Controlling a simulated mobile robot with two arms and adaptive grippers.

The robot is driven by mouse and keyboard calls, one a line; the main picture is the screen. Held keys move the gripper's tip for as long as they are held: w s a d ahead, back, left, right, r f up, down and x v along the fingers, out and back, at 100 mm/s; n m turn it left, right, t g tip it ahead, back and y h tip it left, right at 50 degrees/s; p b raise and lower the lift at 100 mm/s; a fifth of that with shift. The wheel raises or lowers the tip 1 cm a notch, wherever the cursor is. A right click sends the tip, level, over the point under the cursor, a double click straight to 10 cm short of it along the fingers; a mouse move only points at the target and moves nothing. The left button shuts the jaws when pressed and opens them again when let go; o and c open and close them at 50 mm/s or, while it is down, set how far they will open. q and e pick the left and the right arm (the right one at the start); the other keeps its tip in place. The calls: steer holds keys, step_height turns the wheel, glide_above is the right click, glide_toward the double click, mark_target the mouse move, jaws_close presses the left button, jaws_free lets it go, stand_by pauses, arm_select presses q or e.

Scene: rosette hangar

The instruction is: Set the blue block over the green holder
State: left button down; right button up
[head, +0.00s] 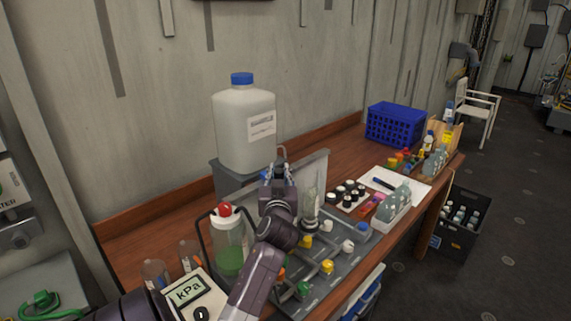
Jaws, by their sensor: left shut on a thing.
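My left gripper (280,172) is raised in front of the large white jug, above the grey valve board. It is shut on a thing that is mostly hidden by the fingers. Small blue patches show at the fingertips, and I take the thing to be the blue block, though its shape cannot be made out. I cannot pick out a green holder for certain. A green knob (302,289) sits low on the valve board. My right gripper is not in view.
The white jug (244,130) with a blue cap stands behind the gripper. A bottle with green liquid (229,250) stands left of my arm. The valve board (325,275) fills the front. A blue crate (395,125) and a white tray of bottles (394,218) stand to the right.

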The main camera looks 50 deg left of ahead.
arm_select(q)
steer(key=shift+s, duration=0.25)
steer(key=c, duration=1.7)
jaws_free()
steer(key=shift+d, duration=0.1)
steer(key=shift+o, duration=0.2)
steer(key=v, duration=1.2)
steer(key=shift+w+r, duration=0.1)
